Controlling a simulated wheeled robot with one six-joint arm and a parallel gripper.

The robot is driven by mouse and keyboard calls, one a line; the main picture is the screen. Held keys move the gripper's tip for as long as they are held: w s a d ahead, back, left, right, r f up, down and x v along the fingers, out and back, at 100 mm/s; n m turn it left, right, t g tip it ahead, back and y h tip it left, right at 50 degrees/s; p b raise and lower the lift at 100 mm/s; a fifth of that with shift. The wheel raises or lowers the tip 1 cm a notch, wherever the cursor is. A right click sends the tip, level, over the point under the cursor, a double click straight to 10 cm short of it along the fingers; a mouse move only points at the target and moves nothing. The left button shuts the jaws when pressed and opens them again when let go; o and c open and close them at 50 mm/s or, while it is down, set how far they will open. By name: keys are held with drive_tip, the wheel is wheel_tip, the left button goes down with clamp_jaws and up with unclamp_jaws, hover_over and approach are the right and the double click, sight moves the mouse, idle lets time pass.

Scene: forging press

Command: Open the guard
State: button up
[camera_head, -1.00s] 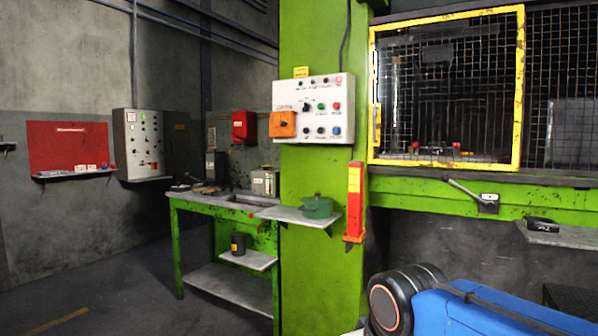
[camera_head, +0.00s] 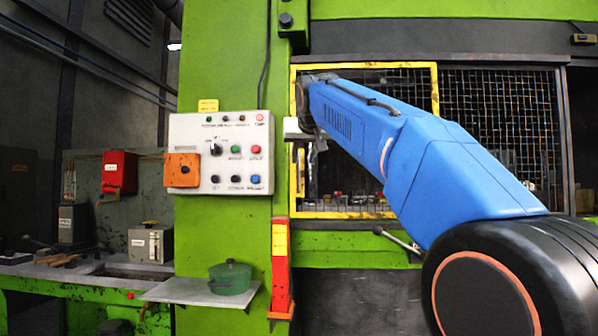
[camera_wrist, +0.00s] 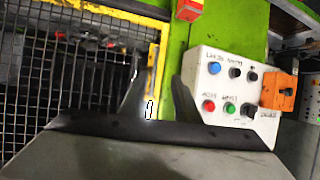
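The guard is a yellow-framed mesh panel (camera_head: 435,80) on the front of the green press, behind my arm. Its frame lies flat across the left part of the opening. A yellow upright handle (camera_head: 300,172) shows at its left edge, partly covered. My gripper (camera_wrist: 160,95) is at this left edge, its two dark fingers apart. In the wrist view, the guard's yellow edge (camera_wrist: 153,62) shows between the fingertips; I cannot tell whether they touch it. In the head view, my wrist hides part of the guard's left side.
A white control panel (camera_head: 222,153) with an orange box (camera_head: 182,170) stands close left of the guard. Below are a red-and-yellow post (camera_head: 281,265), a shelf (camera_head: 190,291) with a green pot (camera_head: 230,277), and a lever (camera_head: 397,239). Fixed mesh (camera_head: 500,115) is on the right.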

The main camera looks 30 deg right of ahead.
sight(299, 169)
drive_tip(key=shift+t+h, duration=0.3)
drive_tip(key=shift+t, duration=0.1)
drive_tip(key=r+x, duration=0.1)
drive_tip(key=x, duration=0.5)
drive_tip(key=r+x, duration=0.1)
drive_tip(key=x, duration=0.5)
drive_tip(key=w+d+r+x, duration=0.1)
drive_tip(key=x, duration=0.4)
drive_tip(key=shift+w+d, duration=0.1)
drive_tip(key=shift+w, duration=0.3)
clamp_jaws()
